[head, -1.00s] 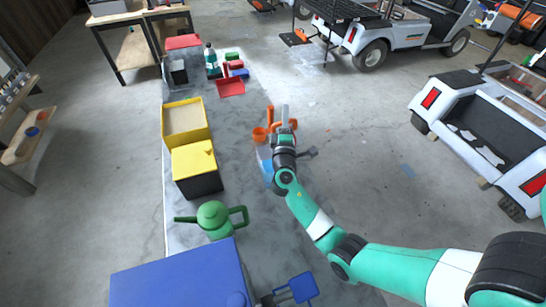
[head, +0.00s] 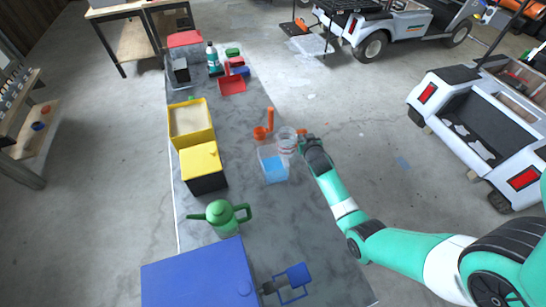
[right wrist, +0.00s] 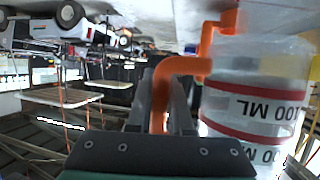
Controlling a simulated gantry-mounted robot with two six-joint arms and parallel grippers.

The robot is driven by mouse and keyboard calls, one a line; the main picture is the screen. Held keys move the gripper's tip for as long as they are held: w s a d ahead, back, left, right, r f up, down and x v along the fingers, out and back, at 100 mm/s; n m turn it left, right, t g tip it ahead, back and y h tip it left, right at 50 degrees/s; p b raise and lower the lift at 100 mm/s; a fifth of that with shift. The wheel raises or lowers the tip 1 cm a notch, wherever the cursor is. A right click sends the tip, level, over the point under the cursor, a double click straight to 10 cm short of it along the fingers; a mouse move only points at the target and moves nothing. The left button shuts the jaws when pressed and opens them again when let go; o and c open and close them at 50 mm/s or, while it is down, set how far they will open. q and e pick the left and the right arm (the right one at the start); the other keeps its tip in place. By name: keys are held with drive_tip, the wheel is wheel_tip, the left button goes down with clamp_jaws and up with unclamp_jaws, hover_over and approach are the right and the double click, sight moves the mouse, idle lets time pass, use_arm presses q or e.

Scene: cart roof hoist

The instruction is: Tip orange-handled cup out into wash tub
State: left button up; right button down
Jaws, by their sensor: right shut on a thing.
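The clear cup (head: 287,143) is at the far right corner of the wash tub, and its rim faces up toward the head camera. Its exact tilt and contents are unclear. In the right wrist view the cup (right wrist: 255,105) has red bands and "100 ML" marks. My right gripper (head: 304,138) comes from the right and is shut on the cup's orange handle (right wrist: 182,66). The wash tub (head: 262,154) is a clear bin with blue liquid on the bench. Whether the cup is over the tub or just beside it is hard to tell. My left gripper is out of view.
A small orange cup (head: 259,134) and a tall orange piece (head: 270,118) stand behind the tub. Yellow boxes (head: 203,160), a green watering can (head: 222,215) and a blue box (head: 198,274) line the bench's left. A blue-framed tool (head: 293,279) lies at front right.

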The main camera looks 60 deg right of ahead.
drive_tip(key=shift+w+f, duration=0.1)
wheel_tip(320, 180, up, 3)
drive_tip(key=p, duration=0.2)
drive_tip(key=shift+p, duration=0.3)
